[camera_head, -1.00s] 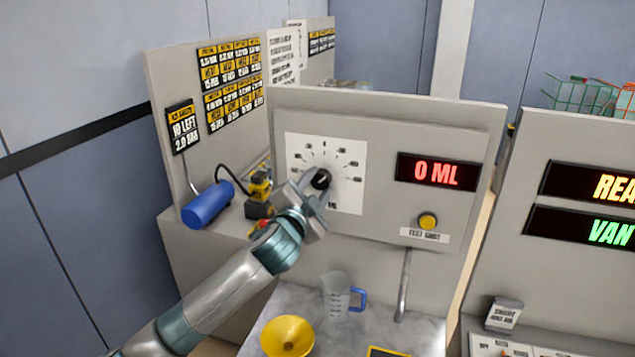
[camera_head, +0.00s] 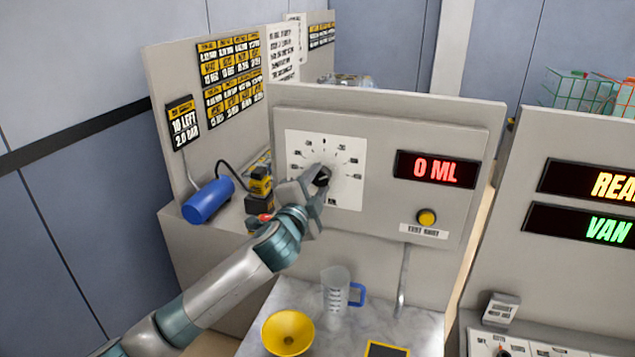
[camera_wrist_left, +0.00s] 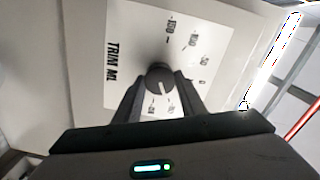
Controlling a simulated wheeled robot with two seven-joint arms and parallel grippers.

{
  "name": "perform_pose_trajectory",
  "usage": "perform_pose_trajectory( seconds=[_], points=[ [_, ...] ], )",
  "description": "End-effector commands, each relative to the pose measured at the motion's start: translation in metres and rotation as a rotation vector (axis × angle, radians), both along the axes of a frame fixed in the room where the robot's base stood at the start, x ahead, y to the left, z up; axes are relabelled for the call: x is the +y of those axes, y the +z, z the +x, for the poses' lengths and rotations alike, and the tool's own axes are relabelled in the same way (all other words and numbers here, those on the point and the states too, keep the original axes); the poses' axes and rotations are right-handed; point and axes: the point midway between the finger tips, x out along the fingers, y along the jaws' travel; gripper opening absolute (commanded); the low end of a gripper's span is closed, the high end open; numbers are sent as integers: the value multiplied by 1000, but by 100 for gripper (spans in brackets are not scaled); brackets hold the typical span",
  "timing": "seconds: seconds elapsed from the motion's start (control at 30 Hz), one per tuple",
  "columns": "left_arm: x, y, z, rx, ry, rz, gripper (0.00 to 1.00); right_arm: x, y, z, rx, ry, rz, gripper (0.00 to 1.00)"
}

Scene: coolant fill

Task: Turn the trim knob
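The trim knob (camera_head: 322,175) is a small black round knob in the middle of a white dial plate (camera_head: 349,198) on the grey panel. My left gripper (camera_head: 318,181) reaches it from the lower left. In the left wrist view the knob (camera_wrist_left: 158,77) sits between my two dark fingertips, which appear closed on its sides. A pale pointer line shows on the knob's face. The plate reads "TRIM ML" and has marks around the knob, partly hidden by my fingers. My right gripper is not in view.
A red "0 ML" display (camera_head: 436,170) and a yellow button (camera_head: 427,217) are right of the dial. Below are a clear jug (camera_head: 335,292) with a blue handle and a yellow funnel (camera_head: 287,333). A blue cylinder (camera_head: 208,201) lies on the left ledge.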

Motion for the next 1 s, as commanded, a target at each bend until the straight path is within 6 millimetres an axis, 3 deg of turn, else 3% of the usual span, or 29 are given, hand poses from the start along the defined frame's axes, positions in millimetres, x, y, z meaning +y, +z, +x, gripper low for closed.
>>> perform_pose_trajectory(
  seconds=[0.03, 0.1, 0.57, 0.77, 1.0],
  points=[
    [-1, 0, 0, 1, -1, -1, 47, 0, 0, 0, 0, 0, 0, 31],
    [-1, 0, 0, 1, -1, -1, 56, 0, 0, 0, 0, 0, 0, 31],
    [1, -1, -5, 0, -2, -1, 56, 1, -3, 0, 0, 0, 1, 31],
    [7, -3, -22, -1, -2, -1, 56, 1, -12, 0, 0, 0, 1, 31],
    [18, -4, -57, -2, -2, -2, 56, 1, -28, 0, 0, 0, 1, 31]
  ],
)
